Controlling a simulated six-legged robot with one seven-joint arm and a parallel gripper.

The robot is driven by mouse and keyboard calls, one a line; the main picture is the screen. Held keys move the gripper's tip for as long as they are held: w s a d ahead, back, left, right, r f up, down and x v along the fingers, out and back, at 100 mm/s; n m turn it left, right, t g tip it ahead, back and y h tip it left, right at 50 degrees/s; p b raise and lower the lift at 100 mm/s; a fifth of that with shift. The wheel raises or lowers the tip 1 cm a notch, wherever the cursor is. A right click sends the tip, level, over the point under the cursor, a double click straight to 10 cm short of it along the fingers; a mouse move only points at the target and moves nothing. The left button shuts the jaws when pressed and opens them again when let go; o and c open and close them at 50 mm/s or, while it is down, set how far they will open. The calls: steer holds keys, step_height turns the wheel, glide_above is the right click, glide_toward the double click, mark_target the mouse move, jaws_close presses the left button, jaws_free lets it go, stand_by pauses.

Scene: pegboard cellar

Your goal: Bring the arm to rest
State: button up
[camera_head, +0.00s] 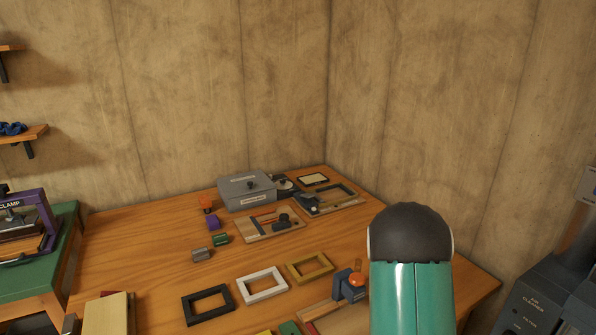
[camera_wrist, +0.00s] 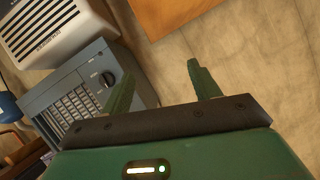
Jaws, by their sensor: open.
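My gripper (camera_wrist: 160,85) shows in the wrist view as two green fingers spread apart, with nothing between them. It is open and empty. The wrist view looks toward a plain wall, with grey machines at the left. In the head view a green arm link of mine with a dark rounded cap rises at the lower right, in front of the wooden table (camera_head: 150,250). My gripper itself is not visible in the head view.
On the table are a grey lidded box (camera_head: 247,190), a black frame (camera_head: 208,305), a white frame (camera_head: 262,285) and a yellow frame (camera_head: 310,267). An air cleaner (camera_head: 545,300) stands at right, a purple clamp press (camera_head: 25,225) at left. Walls meet behind the table.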

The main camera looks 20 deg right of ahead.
steer(key=w+a+r+n+t+y, duration=0.2)
steer(key=w+a+r+n+y, duration=0.25)
steer(key=a+r, duration=0.5)
steer(key=w+a+r+n+t+y, duration=0.25)
steer(key=a+r+y, duration=0.35)
steer(key=a, duration=0.7)
steer(key=s+a+r+n+g+y, duration=0.1)
steer(key=s+a+r+n+g, duration=0.1)
steer(key=s+a+r+n, duration=0.3)
steer(key=s+a+r+n+g, duration=0.2)
steer(key=s+a+r+n, duration=0.3)
steer(key=s+a, duration=0.5)
steer(key=s+r, duration=0.1)
steer(key=s, duration=0.3)
steer(key=shift+s+r+n+y, duration=0.15)
steer(key=shift+r+n+y, duration=0.15)
steer(key=shift+y, duration=0.05)
steer(key=shift+c, duration=0.4)
